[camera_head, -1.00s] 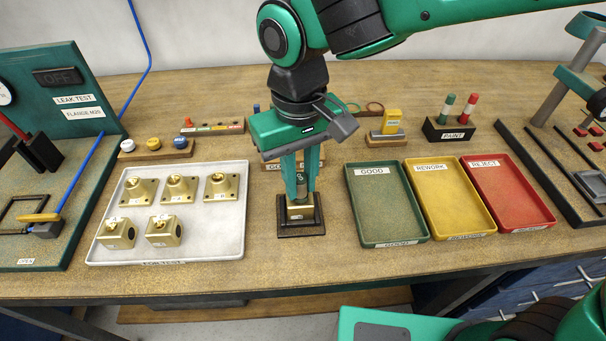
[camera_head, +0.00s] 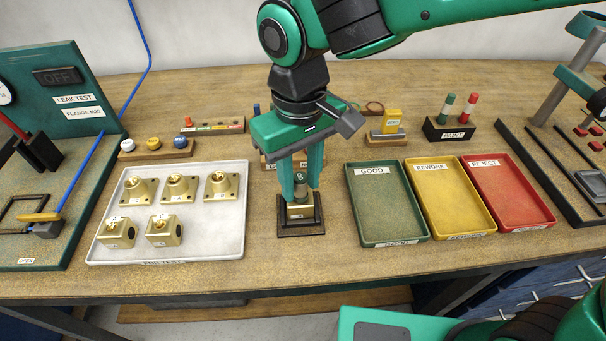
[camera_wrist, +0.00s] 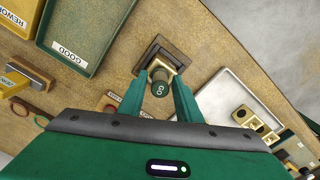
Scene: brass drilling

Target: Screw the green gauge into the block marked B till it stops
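The gauge (camera_wrist: 160,88) is a dark green knob with GO on its end. It stands upright in a brass block (camera_head: 300,212); how deep it sits is not clear. The block sits in a dark square fixture (camera_head: 301,230) at the middle of the bench; no letter on it is readable. The block also shows in the wrist view (camera_wrist: 163,65). My gripper (camera_head: 301,190) points down over the block, one finger on each side of the gauge. In the wrist view my gripper (camera_wrist: 160,80) shows small gaps between fingers and gauge, so it looks open.
A white tray (camera_head: 236,247) with several brass parts lies left of the fixture. Green (camera_head: 394,243), yellow (camera_head: 467,235) and red (camera_head: 536,226) trays lie to the right. A labelled holder stands just behind my gripper. The bench front before the fixture is clear.

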